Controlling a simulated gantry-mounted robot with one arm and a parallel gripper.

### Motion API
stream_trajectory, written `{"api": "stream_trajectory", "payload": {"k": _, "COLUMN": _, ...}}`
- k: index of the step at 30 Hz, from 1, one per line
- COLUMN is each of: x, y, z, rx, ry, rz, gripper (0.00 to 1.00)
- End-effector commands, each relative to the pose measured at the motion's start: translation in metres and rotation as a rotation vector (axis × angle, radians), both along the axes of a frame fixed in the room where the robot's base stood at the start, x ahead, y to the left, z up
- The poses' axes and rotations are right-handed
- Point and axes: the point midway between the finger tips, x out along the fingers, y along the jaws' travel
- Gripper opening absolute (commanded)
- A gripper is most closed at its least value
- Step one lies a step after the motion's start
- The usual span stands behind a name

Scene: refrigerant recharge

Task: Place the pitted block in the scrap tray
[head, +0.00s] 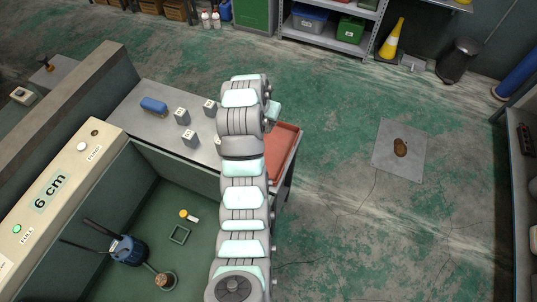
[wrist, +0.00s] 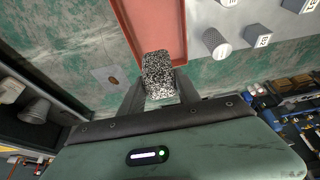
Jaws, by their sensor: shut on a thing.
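The pitted block (wrist: 158,75), speckled black and white, is held between the two fingers of my gripper (wrist: 160,88) in the wrist view. My gripper is shut on it. The red scrap tray (wrist: 178,40) lies beyond the block, which overlaps the tray's near end in this view; its height above the tray cannot be told. In the head view the red tray (head: 284,150) sits at the right end of the grey bench, partly hidden by my arm. The block and fingertips are hidden there behind my arm.
Several grey labelled blocks (head: 182,116) stand on the bench (head: 135,112) left of my arm, beside a blue rounded object (head: 154,105). A green sunken bay (head: 205,215) with a blue device (head: 128,250) lies in front. The floor right of the tray is open around a stained plate (head: 385,150).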

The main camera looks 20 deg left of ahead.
Motion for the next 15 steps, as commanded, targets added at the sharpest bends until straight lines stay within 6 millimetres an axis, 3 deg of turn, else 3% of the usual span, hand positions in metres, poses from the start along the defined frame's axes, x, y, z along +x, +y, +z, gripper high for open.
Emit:
{"api": "stream_trajectory", "payload": {"k": 5, "x": -0.002, "y": 0.001, "z": -0.031, "rx": -0.002, "ry": 0.003, "rz": 0.002, "gripper": 0.00}}
{"api": "stream_trajectory", "payload": {"k": 15, "x": -0.001, "y": 0.001, "z": -0.117, "rx": -0.001, "ry": 0.002, "rz": 0.002, "gripper": 0.00}}
